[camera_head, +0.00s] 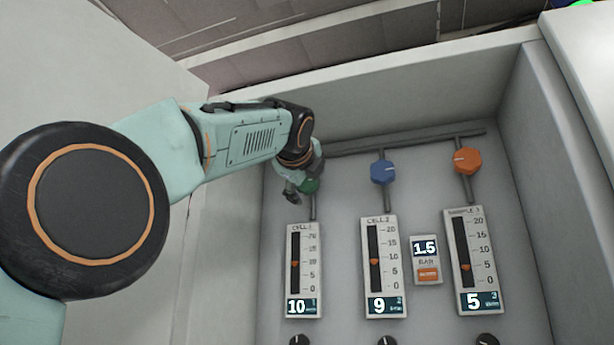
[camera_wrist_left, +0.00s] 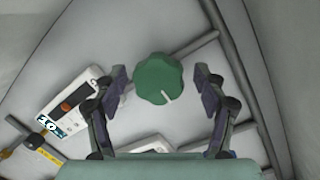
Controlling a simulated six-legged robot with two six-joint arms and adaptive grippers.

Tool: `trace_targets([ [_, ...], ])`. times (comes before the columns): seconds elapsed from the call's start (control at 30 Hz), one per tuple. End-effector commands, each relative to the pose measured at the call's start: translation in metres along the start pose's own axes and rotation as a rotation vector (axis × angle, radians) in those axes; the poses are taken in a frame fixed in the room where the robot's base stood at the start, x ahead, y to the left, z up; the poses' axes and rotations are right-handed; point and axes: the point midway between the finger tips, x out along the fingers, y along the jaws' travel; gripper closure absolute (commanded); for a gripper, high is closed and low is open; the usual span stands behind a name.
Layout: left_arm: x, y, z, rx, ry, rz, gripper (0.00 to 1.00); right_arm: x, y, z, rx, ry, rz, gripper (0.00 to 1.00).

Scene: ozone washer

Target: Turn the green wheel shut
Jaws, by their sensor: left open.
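The green wheel (camera_wrist_left: 158,80) is a lobed knob with a white mark on its rim, seen in the left wrist view. In the head view the wheel (camera_head: 310,186) shows only in part, at the top of the CELL 1 gauge's pipe, behind my gripper. My left gripper (camera_head: 293,190) is at the wheel. In the left wrist view my left gripper (camera_wrist_left: 158,85) is open, with one finger on each side of the wheel and a gap to both. Whether the fingers reach wheel depth I cannot tell. The CELL 1 gauge (camera_head: 303,270) reads 10. My right gripper is not in view.
A blue wheel (camera_head: 383,172) and an orange wheel (camera_head: 467,160) sit to the right on the same pipework. The CELL 2 gauge (camera_head: 379,267) reads 9, the SAMPLE gauge (camera_head: 472,262) 5, and a small display (camera_head: 426,260) 1.5. Recess walls (camera_head: 566,180) bound the panel.

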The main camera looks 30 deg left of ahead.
Motion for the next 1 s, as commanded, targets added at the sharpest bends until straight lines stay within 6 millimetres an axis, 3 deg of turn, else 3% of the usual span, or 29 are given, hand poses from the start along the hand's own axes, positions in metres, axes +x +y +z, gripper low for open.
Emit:
trace_targets([
  [0.3, 0.0040, 0.0009, -0.0002, -0.001, 0.000, 0.000, 0.29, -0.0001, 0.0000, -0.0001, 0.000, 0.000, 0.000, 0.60],
  [0.9, 0.0042, 0.0013, -0.0019, 0.000, 0.002, 0.002, 0.80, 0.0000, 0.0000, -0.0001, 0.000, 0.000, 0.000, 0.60],
  [1.0, 0.0044, 0.0016, -0.0020, -0.001, 0.003, 0.003, 0.83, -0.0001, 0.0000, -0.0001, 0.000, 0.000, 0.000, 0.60],
])
